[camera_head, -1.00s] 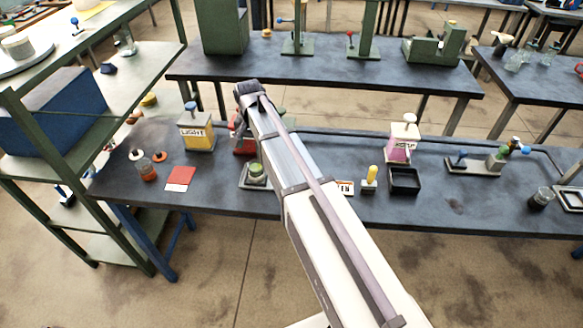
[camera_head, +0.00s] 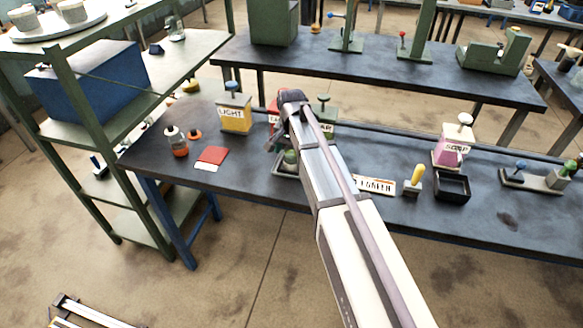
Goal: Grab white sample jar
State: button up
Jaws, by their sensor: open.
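Two pale, whitish jars stand on a round grey tray (camera_head: 62,30) on the upper shelf at the top left: a left jar (camera_head: 24,18) and a right jar (camera_head: 71,10), cut by the top edge. A small white-topped container (camera_head: 172,134) stands near an orange jar (camera_head: 180,149) on the dark table's left part. I cannot tell which of these is the white sample jar. My gripper (camera_head: 273,143) hangs at the arm's far end over the dark table, near a red container, well to the right of all of them. Its fingers are small and partly hidden; no held object shows.
A yellow LIGHT container (camera_head: 235,115), a red card (camera_head: 212,155), a pink SOAP container (camera_head: 453,147) and a black tray (camera_head: 451,188) stand on the dark table. Green shelf posts edge the left side.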

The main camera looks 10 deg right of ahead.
aim_at(292, 151)
jog(key=shift+f, duration=0.8)
jog(key=shift+r, duration=0.25)
jog(key=c, duration=1.2)
notch_tip(292, 151, up, 10)
jog(key=p, duration=1)
jog(key=shift+r+p, duration=0.25)
jog(key=shift+p, duration=0.1)
